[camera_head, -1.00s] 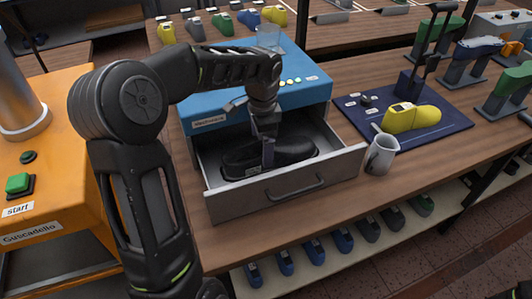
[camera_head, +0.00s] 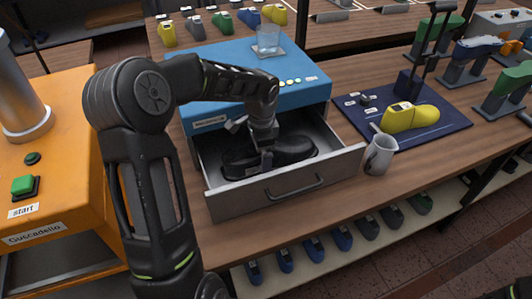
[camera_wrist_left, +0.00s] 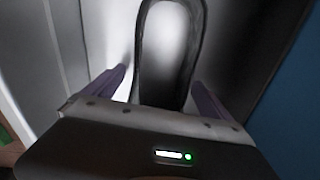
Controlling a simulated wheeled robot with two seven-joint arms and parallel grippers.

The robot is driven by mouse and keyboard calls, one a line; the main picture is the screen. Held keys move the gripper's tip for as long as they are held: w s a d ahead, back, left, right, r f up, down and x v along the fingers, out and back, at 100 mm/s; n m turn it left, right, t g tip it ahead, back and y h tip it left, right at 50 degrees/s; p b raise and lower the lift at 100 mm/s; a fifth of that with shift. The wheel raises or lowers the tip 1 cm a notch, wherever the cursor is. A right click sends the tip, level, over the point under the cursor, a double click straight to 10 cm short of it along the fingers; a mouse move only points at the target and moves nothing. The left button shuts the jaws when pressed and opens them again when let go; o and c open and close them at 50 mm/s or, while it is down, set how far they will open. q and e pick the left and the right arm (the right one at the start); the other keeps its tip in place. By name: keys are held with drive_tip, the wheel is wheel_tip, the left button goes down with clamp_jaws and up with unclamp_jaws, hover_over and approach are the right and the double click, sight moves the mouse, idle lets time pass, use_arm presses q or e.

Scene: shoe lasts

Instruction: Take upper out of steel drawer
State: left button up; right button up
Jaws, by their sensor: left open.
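The upper (camera_head: 290,149), a black shoe-shaped piece, lies in the open steel drawer (camera_head: 252,198) under the blue unit. My left gripper (camera_head: 266,163) reaches down into the drawer at the upper. In the left wrist view the upper (camera_wrist_left: 142,62) shows its dark rim and pale inside. There the fingers of my left gripper (camera_wrist_left: 160,88) stand open, one on each side of the upper's near end. Whether either finger touches it I cannot tell.
A grey mug (camera_head: 379,155) stands just right of the drawer front. A yellow last (camera_head: 410,118) lies on a dark blue mat (camera_head: 447,127) farther right. A glass (camera_head: 268,40) stands on the blue unit (camera_head: 225,95). An orange machine (camera_head: 62,190) is at the left.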

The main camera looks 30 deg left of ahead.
use_arm(q)
drive_tip(key=shift+c, duration=0.2)
drive_tip(key=c, duration=1.5)
